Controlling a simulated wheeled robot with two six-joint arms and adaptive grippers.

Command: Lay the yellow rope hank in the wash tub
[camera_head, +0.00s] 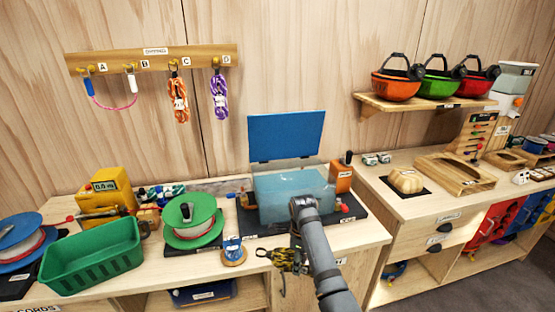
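The yellow rope hank (286,261), flecked with dark, is at the end of my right arm, in front of the bench's front edge and above the floor. My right gripper (295,250) is small and dark here, partly hidden by its own forearm and the hank. It appears shut on the hank. A green open tub (72,265) with slatted-looking walls, which I take for the wash tub, stands at the left front of the bench and looks empty. My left gripper is not in view.
A green rope spool (189,228) and a small blue cup-like item (232,250) stand between tub and hank. A yellow machine (107,192) is behind the tub. A pale-blue box with a raised blue lid (286,135) stands behind my forearm. Ropes hang on a peg rail (140,56).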

